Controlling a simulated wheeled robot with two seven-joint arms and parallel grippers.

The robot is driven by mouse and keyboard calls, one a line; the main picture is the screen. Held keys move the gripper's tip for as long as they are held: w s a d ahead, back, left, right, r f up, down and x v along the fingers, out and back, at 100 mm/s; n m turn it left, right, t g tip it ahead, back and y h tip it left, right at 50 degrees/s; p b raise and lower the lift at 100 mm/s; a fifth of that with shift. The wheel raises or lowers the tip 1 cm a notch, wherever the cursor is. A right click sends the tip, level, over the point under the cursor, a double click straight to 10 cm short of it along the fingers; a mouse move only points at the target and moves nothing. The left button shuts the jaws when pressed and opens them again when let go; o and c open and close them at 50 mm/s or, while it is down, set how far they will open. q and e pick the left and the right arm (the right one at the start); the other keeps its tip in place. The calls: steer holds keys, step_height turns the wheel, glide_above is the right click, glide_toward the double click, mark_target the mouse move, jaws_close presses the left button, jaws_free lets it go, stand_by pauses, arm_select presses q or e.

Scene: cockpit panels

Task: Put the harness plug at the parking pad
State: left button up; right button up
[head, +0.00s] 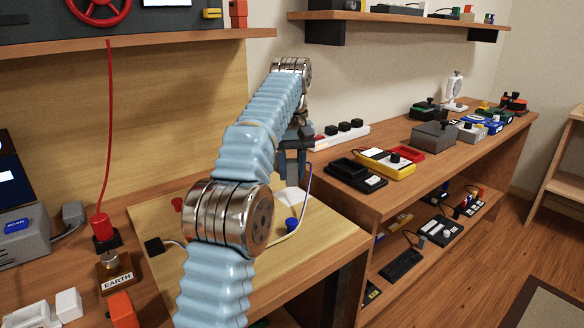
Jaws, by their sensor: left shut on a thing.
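My left gripper (293,170) is shut over the wooden board (335,232), partly hidden behind my blue-sleeved arm. The harness plug appears to be in its jaws but cannot be made out. A thin pale-blue cable (309,190) runs from beside the jaws down to the board, then passes behind my arm. A black block (155,246) with a grey cable sits on the board's left side. A white patch (291,198), possibly the parking pad, lies below the jaws; I cannot tell whether anything touches it. My right gripper is not in view.
A red plug (102,228) sits above the EARTH block (116,280) at left. A bench (340,203) with several devices extends right. Shelves hang above.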

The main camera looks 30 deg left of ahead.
mark_target(293, 185)
arm_select(q)
steer(key=shift+d+f+b, duration=0.2)
steer(key=shift+f+b, duration=0.9)
steer(key=shift+f, duration=0.4)
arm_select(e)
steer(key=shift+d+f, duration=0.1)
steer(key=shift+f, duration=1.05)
arm_select(q)
steer(key=o, duration=1.1)
